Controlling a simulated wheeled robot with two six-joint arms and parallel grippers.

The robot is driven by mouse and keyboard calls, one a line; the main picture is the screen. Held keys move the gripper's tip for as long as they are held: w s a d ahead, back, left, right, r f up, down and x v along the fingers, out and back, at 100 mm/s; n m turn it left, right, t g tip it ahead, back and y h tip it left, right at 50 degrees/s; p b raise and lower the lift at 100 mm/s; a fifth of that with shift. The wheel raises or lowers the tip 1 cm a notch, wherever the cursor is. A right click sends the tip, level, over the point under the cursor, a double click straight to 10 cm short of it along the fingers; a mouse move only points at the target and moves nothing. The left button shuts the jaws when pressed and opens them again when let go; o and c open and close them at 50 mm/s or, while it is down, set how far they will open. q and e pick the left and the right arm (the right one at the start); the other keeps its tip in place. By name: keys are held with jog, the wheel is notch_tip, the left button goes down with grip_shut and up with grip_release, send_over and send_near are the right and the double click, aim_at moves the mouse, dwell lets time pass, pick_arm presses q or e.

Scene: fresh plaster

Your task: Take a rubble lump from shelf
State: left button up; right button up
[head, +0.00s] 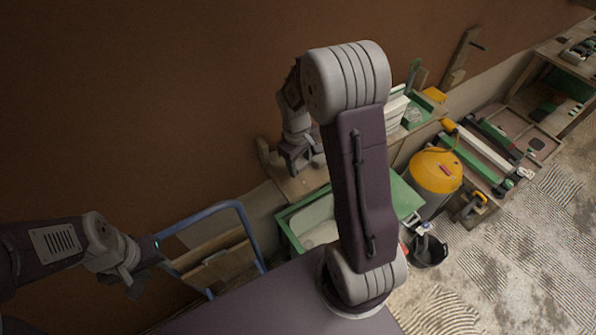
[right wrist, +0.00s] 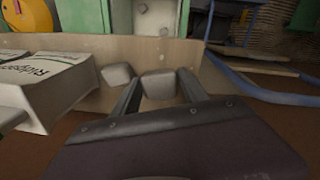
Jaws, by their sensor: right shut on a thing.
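A grey rubble lump (right wrist: 158,88) sits between the fingers of my right gripper (right wrist: 161,84), which is shut on it, in the right wrist view. A second grey lump (right wrist: 117,76) lies just left of it, apart from the fingers. In the head view my right gripper (head: 301,164) is low over the wooden shelf (head: 290,187) by the brown wall; the held lump is hard to make out there. My left gripper (head: 133,284) hangs at the lower left, away from the shelf, beside a blue-framed trolley; its fingers are too unclear to judge.
A printed white pack (right wrist: 50,85) stands left of the lumps, near a wooden lip (right wrist: 150,52). A green crate (head: 292,232) is below the shelf. A blue trolley frame (head: 245,225), yellow-topped vacuum (head: 436,171) and black bucket (head: 429,252) stand around.

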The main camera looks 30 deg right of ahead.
jog(key=s+d+r+b, duration=0.1)
jog(key=s+d+r, duration=0.4)
jog(key=d, duration=0.5)
jog(key=shift+r, duration=0.7)
